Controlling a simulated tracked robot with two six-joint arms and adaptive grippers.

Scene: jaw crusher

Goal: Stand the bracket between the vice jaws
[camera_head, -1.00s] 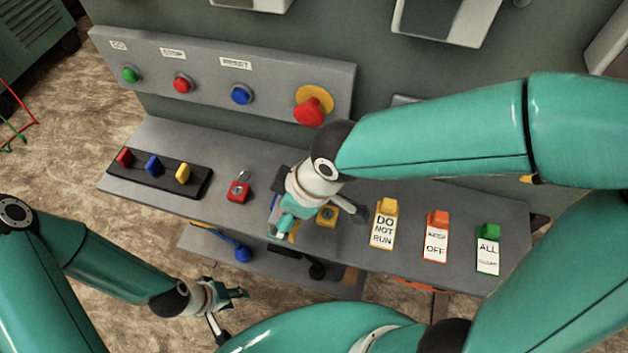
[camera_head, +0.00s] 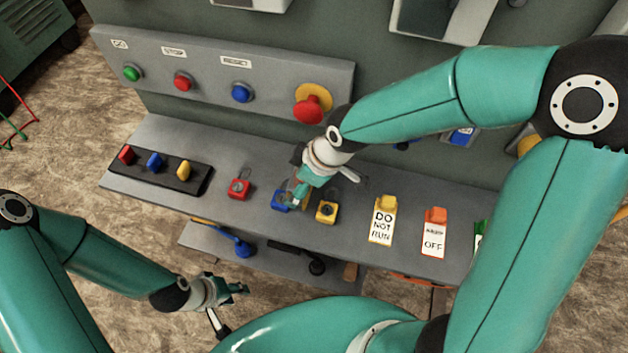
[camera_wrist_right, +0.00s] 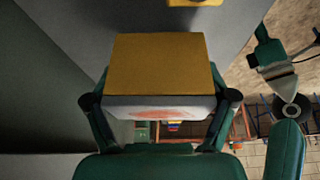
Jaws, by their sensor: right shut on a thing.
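My right gripper (camera_head: 299,192) hangs above the middle of the grey shelf, close to a blue padlock (camera_head: 280,201). In the right wrist view its fingers (camera_wrist_right: 160,104) are closed on both sides of a block-like piece (camera_wrist_right: 160,62) with a flat yellow face and a pale edge with an orange patch. I cannot tell whether this piece is the bracket. It hardly shows in the head view. My left gripper (camera_head: 236,291) is low at the left, apart from the shelves; its finger gap is unclear. I cannot make out the vice jaws.
The shelf (camera_head: 225,210) carries a red padlock (camera_head: 239,188), a yellow padlock (camera_head: 327,210), coloured knobs (camera_head: 155,162) and hanging tags (camera_head: 383,222). Behind stands a button panel with a red mushroom button (camera_head: 309,108). Tools lie on a lower shelf (camera_head: 205,240).

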